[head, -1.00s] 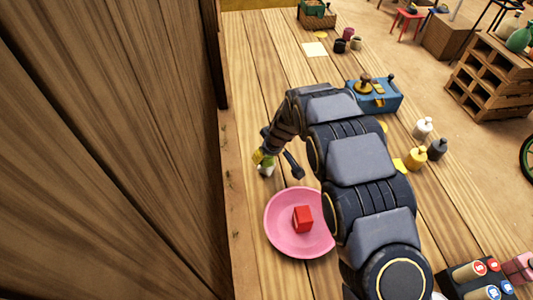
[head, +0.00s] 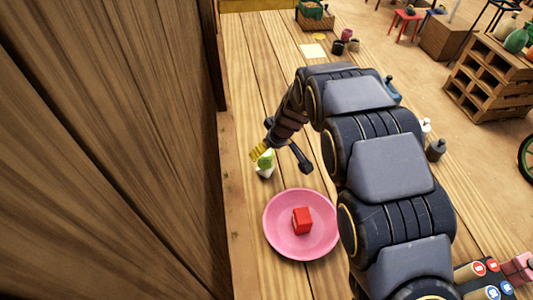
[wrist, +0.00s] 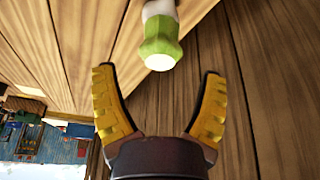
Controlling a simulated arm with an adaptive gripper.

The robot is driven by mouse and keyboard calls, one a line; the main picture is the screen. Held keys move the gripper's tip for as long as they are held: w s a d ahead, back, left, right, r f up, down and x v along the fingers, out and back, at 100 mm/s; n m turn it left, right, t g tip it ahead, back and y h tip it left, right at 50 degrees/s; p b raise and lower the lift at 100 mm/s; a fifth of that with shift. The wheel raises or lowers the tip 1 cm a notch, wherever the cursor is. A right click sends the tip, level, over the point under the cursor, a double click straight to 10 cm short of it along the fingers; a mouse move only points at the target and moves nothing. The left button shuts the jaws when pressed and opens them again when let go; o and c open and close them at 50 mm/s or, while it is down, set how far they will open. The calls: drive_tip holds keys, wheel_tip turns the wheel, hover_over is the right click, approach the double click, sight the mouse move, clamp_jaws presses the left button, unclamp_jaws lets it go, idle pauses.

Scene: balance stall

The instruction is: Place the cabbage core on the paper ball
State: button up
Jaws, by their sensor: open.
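The cabbage core (head: 265,159) looks green with a pale cut end and stands on the wooden counter behind the pink plate. In the wrist view the cabbage core (wrist: 160,42) lies ahead of the open fingers, its white end towards me. A whitish part (wrist: 158,9) adjoins its far end; I cannot tell whether this is the paper ball or part of the core. No separate paper ball can be made out. My gripper (wrist: 160,105) is open, with nothing between its yellow fingers. In the head view my gripper (head: 260,151) is right beside the core, partly overlapping it.
A pink plate (head: 275,236) holding a red block (head: 302,220) is in front of the core. A wooden wall (head: 110,150) runs close along the left. Grey and white bottles (head: 436,150) stand right of my arm.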

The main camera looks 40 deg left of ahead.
drive_tip(key=v, duration=0.6)
drive_tip(key=s+d+r+m+g+h, duration=0.1)
drive_tip(key=s+d+r+m, duration=0.15)
drive_tip(key=d+r, duration=0.45)
drive_tip(key=s+d+r+m+h, duration=0.1)
drive_tip(key=s+d+r+m, duration=0.15)
drive_tip(key=d, duration=0.95)
drive_tip(key=s+d+r+m+g+h, duration=0.2)
drive_tip(key=s+d+m, duration=0.6)
drive_tip(key=s+d, duration=0.8)
drive_tip(key=s+r, duration=0.1)
drive_tip(key=s, duration=0.2)
drive_tip(key=shift+s+d+r+m, duration=0.2)
drive_tip(key=shift+s+d+m, duration=0.1)
drive_tip(key=shift+s+d, duration=0.1)
